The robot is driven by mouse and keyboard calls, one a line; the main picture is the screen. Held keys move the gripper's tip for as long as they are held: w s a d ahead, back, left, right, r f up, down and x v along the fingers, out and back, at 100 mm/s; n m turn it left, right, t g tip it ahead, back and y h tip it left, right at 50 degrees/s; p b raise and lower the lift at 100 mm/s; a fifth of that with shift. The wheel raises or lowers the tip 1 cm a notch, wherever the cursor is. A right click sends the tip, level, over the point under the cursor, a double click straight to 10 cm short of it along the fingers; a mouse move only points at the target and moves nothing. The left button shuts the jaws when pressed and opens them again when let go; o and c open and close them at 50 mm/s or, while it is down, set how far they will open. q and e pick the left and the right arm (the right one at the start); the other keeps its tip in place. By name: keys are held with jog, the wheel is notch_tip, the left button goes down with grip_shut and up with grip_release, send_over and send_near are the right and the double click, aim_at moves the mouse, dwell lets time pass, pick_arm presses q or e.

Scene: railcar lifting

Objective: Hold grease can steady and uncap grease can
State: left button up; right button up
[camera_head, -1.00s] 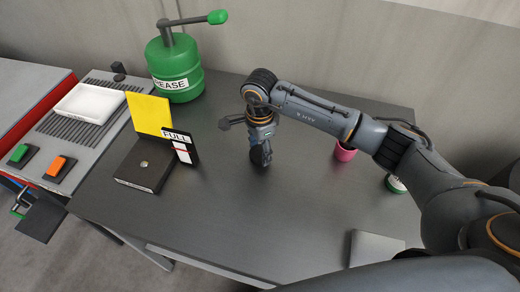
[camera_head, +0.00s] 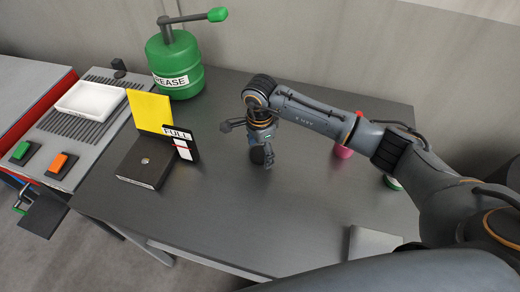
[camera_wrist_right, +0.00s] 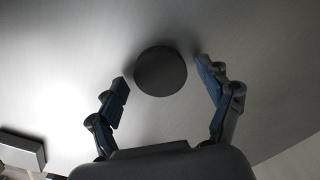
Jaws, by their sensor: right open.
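A green can labelled "GREASE" (camera_head: 175,72) stands upright at the back left of the table, with a grey lever and green knob on top. A small green-and-white can (camera_head: 392,183) is at the right, mostly hidden behind my right arm. My right gripper (camera_head: 263,158) points down over the middle of the table, apart from both. In the right wrist view it is open (camera_wrist_right: 160,88), with a dark round object (camera_wrist_right: 160,71) between and just beyond its fingertips. I cannot tell whether that is a cap or a can top. My left gripper is not in view.
A dark box (camera_head: 145,163) with a yellow panel (camera_head: 150,112) and a "FULL" sign (camera_head: 181,143) stands left of my gripper. A pink cup (camera_head: 343,151) is partly behind my arm. A grey block (camera_head: 372,243) lies near the front right. The front middle table is clear.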

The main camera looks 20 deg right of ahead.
aim_at(260, 153)
jog(key=shift+r, duration=0.3)
notch_tip(260, 153, up, 12)
jog(key=b, duration=0.3)
jog(key=shift+f+b, duration=0.15)
jog(key=shift+b, duration=0.15)
jog(key=shift+f, duration=0.1)
